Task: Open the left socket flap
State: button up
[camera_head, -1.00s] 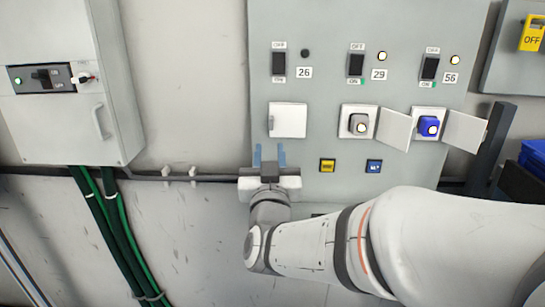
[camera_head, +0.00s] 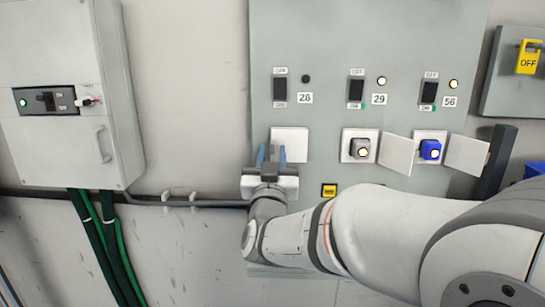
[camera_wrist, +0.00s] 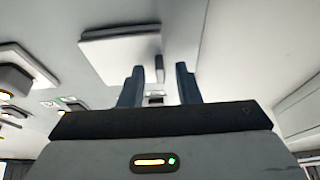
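The left socket flap (camera_head: 291,139) is a white square plate, closed flat on the grey panel below the switch marked 26 or 28. It also shows in the wrist view (camera_wrist: 118,48), with a small dark handle (camera_wrist: 159,68) at its right edge. My gripper (camera_head: 271,153) is open and empty, with two blue-grey fingers pointing up at the flap's lower left part. In the wrist view my gripper (camera_wrist: 160,73) has the handle in line with the gap between its fingertips. I cannot tell whether the fingers reach around it. The handle is hidden in the head view.
Two other sockets stand open to the right, with a grey plug (camera_head: 359,149) and a blue plug (camera_head: 430,149). Their flaps (camera_head: 398,154) stick out from the panel. A grey box (camera_head: 65,140) with a handle hangs at the left. The wall between is clear.

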grip_shut()
jog(key=shift+s+f, duration=0.1)
dwell(0.6)
